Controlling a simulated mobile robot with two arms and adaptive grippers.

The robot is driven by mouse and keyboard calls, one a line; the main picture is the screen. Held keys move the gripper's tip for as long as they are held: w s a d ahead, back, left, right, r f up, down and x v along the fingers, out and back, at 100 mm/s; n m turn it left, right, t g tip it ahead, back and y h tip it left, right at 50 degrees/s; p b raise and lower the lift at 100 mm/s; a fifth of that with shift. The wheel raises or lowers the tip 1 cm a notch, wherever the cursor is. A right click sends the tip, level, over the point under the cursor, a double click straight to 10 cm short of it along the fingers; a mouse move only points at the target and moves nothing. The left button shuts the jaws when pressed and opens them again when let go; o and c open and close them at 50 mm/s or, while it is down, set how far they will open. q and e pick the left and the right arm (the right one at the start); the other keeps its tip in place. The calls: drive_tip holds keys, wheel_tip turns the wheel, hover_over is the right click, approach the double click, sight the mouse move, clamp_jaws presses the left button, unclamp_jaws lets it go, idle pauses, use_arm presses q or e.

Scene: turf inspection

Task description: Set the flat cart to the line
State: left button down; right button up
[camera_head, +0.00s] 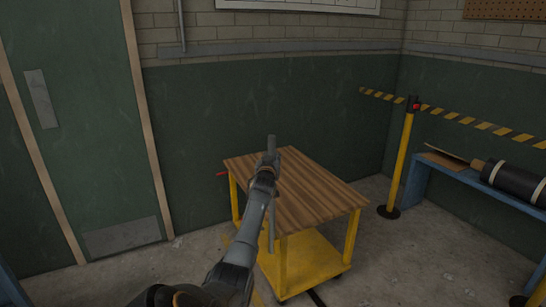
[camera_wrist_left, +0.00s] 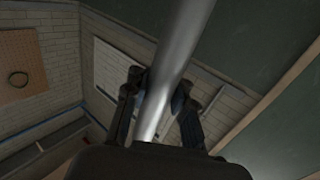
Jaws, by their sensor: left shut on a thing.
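The flat cart stands against the green wall in the head view, with a brown slatted wooden top (camera_head: 310,195) and a yellow lower deck and legs (camera_head: 300,262). My left gripper (camera_head: 268,165) reaches over the cart's near left side. In the left wrist view the bar (camera_wrist_left: 172,70) passes between the fingers (camera_wrist_left: 158,100). My arm hides part of the cart's left side. A short piece of yellow floor marking (camera_head: 257,298) shows by the cart's near left leg; the rest is hidden.
A yellow post (camera_head: 402,160) on a black base stands right of the cart, with a striped yellow-black barrier tape (camera_head: 455,117). A blue bench (camera_head: 470,182) bears a black roller (camera_head: 515,180). A green door (camera_head: 85,120) is at left.

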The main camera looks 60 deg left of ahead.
use_arm(q)
drive_tip(key=shift+s+a+f, duration=0.25)
drive_tip(key=shift+a+f, duration=0.1)
drive_tip(key=shift+f, duration=0.1)
drive_tip(key=c, duration=1.5)
unclamp_jaws()
drive_tip(key=o, duration=0.4)
drive_tip(key=shift+s+a, duration=0.1)
drive_tip(key=shift+s, duration=0.15)
drive_tip(key=shift+c, duration=0.2)
drive_tip(key=shift+o, duration=0.2)
drive_tip(key=shift+s+a+r, duration=0.1)
drive_tip(key=shift+s+r, duration=0.05)
drive_tip(key=shift+w+r, duration=0.15)
drive_tip(key=shift+w, duration=0.05)
